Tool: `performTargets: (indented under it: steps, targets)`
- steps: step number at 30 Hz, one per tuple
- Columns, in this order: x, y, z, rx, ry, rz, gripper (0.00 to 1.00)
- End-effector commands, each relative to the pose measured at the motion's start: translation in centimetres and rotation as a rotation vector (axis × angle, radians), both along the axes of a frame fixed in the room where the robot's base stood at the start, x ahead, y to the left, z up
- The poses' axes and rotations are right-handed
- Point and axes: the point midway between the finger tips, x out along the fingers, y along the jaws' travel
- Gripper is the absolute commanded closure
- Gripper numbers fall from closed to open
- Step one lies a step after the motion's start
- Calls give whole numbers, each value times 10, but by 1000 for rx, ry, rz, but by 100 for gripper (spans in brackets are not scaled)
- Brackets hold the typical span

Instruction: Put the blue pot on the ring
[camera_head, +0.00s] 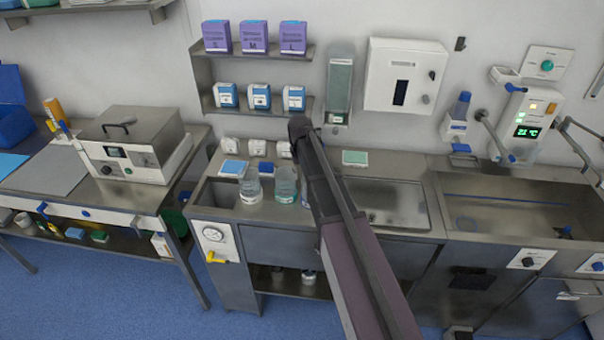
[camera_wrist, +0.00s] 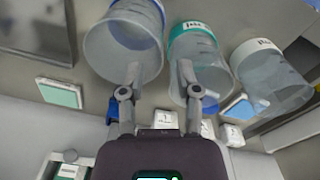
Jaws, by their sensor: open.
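The blue pot (camera_wrist: 125,40), a clear pot with a blue rim, shows at the upper left in the wrist view. It is mostly hidden behind my arm in the head view. Beside it stand a teal-rimmed pot (camera_wrist: 197,62) and a white-rimmed pot (camera_wrist: 270,78); they also show on the counter in the head view. My gripper (camera_wrist: 159,72) is open and empty. One finger overlaps the blue pot and the other overlaps the teal pot; I cannot tell whether they touch. I cannot make out the ring for certain.
A teal-topped box (camera_head: 355,158) and a blue-topped box (camera_head: 233,168) lie on the counter. A soap dispenser (camera_head: 339,85) and shelves hang on the wall behind. A sink (camera_head: 520,205) lies to the right, and a steel device (camera_head: 130,145) stands at the left.

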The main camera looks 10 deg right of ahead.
Motion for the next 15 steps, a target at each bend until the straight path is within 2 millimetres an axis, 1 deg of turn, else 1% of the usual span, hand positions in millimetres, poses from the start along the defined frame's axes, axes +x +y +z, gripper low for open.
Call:
performTargets:
  steps: [1, 6, 15]
  targets:
    - [0, 0, 9, 0, 0, 0, 57]
    - [0, 1, 23, 0, 0, 0, 57]
    - [0, 1, 40, 0, 0, 0, 57]
